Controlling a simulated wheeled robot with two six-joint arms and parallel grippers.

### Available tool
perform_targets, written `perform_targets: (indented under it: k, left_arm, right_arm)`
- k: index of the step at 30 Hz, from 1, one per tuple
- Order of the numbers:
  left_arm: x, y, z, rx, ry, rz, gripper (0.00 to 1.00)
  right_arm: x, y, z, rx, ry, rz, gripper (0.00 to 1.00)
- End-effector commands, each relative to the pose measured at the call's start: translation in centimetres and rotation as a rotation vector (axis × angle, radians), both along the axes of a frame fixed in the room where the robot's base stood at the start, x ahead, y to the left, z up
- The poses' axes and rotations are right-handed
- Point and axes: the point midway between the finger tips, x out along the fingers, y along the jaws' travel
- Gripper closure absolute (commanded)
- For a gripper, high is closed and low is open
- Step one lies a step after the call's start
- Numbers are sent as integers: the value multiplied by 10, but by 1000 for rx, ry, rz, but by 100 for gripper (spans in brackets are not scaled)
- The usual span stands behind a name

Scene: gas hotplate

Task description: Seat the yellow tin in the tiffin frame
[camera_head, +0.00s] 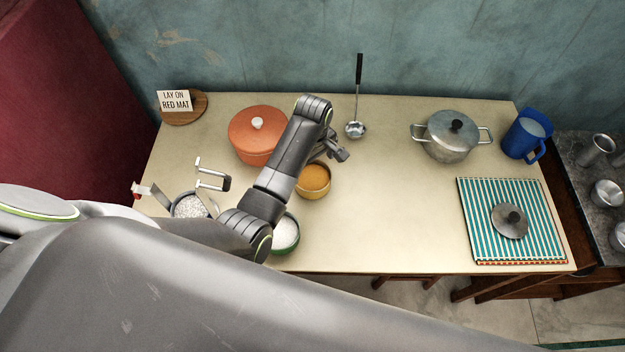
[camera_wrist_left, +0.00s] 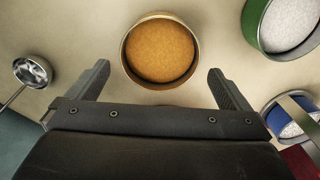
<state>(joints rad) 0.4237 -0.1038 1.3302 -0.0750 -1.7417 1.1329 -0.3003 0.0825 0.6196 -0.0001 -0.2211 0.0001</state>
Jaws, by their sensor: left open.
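The yellow tin (camera_head: 313,181) stands upright on the table, filled with something orange-yellow. In the left wrist view the yellow tin (camera_wrist_left: 160,52) lies ahead between the lines of my fingers. My left gripper (camera_head: 336,150) is open and empty, just behind the tin; its fingers also show in the wrist view (camera_wrist_left: 158,72). I cannot tell its exact height above the table. My right gripper is not in view.
A green tin (camera_head: 286,236) of white contents stands in front of the yellow one. An orange lidded pot (camera_head: 258,136) is behind left, a ladle (camera_head: 356,129) behind. A grey pot (camera_head: 448,138), blue jug (camera_head: 524,138) and striped cloth (camera_head: 480,200) are right. The table's middle is clear.

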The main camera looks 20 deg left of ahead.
Motion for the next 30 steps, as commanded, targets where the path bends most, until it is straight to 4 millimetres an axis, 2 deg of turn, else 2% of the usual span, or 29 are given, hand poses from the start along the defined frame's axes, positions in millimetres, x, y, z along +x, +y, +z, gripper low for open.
perform_targets:
  k: [4, 10, 21, 30]
  left_arm:
    - [0, 0, -13, 1, 1, 0, 0]
    - [0, 1, -23, 1, 2, 0, 0]
    - [1, 2, -64, 1, 1, 0, 0]
    - [1, 2, -67, 0, -1, 0, 0]
  right_arm:
    - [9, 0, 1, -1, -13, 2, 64]
    - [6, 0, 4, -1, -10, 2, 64]
    - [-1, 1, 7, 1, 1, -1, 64]
    - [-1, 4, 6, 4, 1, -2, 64]
